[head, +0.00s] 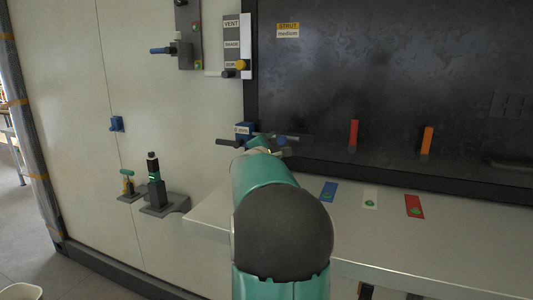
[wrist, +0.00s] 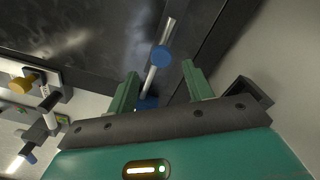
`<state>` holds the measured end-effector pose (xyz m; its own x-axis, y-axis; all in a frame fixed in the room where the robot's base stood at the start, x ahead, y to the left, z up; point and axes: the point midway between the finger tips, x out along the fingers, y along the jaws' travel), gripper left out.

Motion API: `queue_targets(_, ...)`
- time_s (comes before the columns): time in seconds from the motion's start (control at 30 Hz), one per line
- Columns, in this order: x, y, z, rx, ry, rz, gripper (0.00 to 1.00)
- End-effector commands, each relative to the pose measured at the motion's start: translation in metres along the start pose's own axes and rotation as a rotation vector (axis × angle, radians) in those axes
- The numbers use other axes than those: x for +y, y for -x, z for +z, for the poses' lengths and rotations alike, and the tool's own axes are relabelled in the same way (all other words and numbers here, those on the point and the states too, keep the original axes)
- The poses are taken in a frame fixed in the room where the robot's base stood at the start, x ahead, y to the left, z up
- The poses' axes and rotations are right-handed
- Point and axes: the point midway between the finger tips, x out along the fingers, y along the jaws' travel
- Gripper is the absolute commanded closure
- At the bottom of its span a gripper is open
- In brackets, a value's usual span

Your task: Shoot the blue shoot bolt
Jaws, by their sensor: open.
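The blue shoot bolt is a metal rod with a blue round knob (head: 281,141) and a blue labelled block (head: 244,128), by the left edge of the dark panel. In the wrist view the blue knob (wrist: 161,57) stands out from the bright rod (wrist: 150,80), and part of the blue block (wrist: 147,103) shows lower down. My gripper (wrist: 160,70) is open, with one green finger on each side of the rod near the knob. In the head view my gripper (head: 268,143) is at the bolt, and my arm hides part of it. I cannot tell whether the fingers touch it.
A shelf (head: 350,235) with blue, white and red cards lies below the dark panel (head: 390,80). Red (head: 353,136) and orange (head: 427,140) handles stand at the panel's lower edge. A labelled switch box (head: 232,45) and tool holders (head: 165,203) are on the left wall.

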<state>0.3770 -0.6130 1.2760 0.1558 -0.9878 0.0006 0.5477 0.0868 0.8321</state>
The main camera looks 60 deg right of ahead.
Motion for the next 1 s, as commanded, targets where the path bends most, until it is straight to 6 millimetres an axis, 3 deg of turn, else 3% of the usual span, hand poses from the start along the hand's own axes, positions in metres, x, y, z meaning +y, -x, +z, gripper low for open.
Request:
queue_targets(0.2,0.001,0.047,0.000,0.002,0.000,0.003,0.49)
queue_targets(0.4,0.001,0.069,0.000,0.001,-0.002,0.002,0.49)
queue_targets(1.0,0.000,0.072,0.000,0.000,-0.001,0.000,0.49)
